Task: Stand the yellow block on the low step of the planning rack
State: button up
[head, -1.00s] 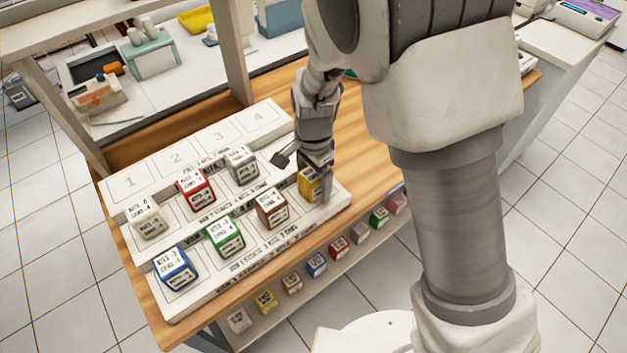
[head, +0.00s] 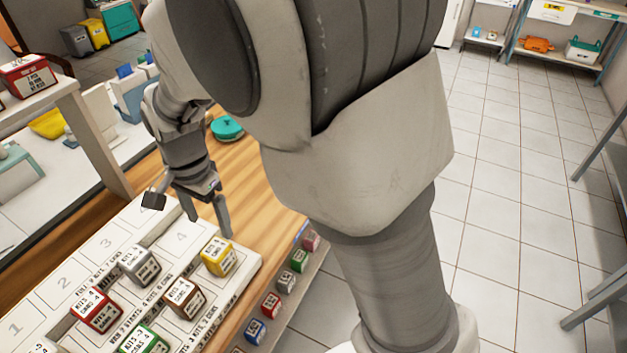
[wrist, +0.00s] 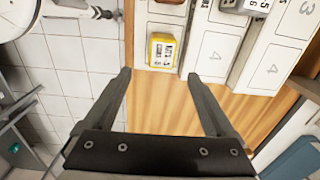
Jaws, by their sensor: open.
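The yellow block (head: 218,257) stands on the front, lowest step at the right end of the white planning rack (head: 247,268), with a printed label on its face. In the wrist view the yellow block (wrist: 162,50) lies just beyond the fingertips, lined up with the gap between them. My gripper (head: 208,222) is open and empty, behind and above the block, apart from it. The wrist view also shows my gripper (wrist: 158,76) with nothing between its fingers.
The brown block (head: 186,297) stands left of the yellow one; grey (head: 140,266), red (head: 97,309) and green (head: 143,341) blocks are farther left. A teal round object (head: 227,128) sits on the wooden counter (head: 262,205). Small blocks line a lower shelf in front.

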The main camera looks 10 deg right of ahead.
jog(key=s+d+r+n+t+y, duration=0.1)
jog(key=s+d+r+n+t, duration=0.15)
jog(key=d+r, duration=0.85)
jog(key=s+d+r+n+t, duration=0.1)
jog(key=s+d+n, duration=0.1)
jog(key=s+d, duration=0.3)
jog(key=s+d+r+n+t+h, duration=0.1)
jog(key=s+d+r+n+t, duration=0.1)
jog(key=s+d, duration=0.4)
jog(key=shift+s+d+n, duration=0.15)
jog(key=shift+d+n, duration=0.3)
jog(key=shift+n, duration=0.2)
jog(key=shift+r, duration=0.1)
jog(key=shift+r+p, duration=0.95)
